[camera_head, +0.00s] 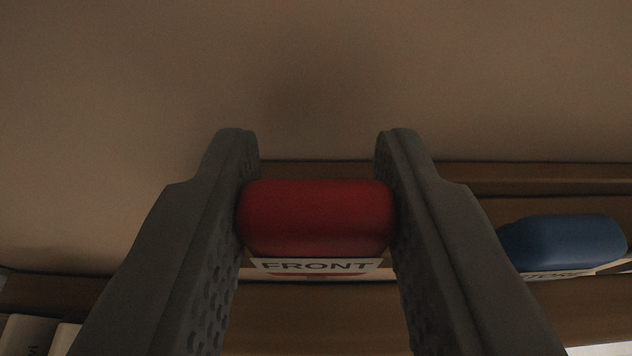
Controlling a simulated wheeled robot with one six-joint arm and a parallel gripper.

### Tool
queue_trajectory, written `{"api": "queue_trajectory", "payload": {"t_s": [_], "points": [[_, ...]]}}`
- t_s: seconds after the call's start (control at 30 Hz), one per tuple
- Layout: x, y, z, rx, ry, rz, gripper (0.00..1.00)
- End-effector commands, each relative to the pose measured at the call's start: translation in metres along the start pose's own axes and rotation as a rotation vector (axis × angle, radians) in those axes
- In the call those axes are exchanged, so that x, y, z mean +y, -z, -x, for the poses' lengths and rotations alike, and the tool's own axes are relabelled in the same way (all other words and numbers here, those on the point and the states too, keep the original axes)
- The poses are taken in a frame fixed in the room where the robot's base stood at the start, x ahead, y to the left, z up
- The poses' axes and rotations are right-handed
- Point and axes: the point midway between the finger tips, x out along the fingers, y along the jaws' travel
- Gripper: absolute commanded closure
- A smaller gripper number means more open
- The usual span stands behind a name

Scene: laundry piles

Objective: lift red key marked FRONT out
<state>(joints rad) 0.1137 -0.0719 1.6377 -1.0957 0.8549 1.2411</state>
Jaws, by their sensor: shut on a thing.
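The red key (316,216) is between the two fingers of my gripper (317,200), in the middle of the view. A white label reading FRONT (316,266) shows on it below its rounded red head. Both grey fingers touch the sides of the red head, so my gripper is shut on it. The key's lower part is mostly hidden, and I cannot tell whether it is clear of the wooden rack (465,300) behind it.
A blue key (565,242) with a partly visible label lies at the right by the wooden rack. Pale labelled items (28,335) show at the lower left corner. A plain brown wall (316,70) fills the top.

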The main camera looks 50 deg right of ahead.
Motion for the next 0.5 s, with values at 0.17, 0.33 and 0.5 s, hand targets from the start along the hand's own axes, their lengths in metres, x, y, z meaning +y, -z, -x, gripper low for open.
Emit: {"api": "queue_trajectory", "payload": {"t_s": [0.17,0.33,0.5], "points": [[0.0000,0.0026,0.0010,-0.001,0.000,-0.001,0.90],[0.0000,0.0029,0.0012,-0.001,0.000,0.000,0.90],[-0.0001,0.0091,0.0032,0.000,0.000,-0.001,0.90]]}}
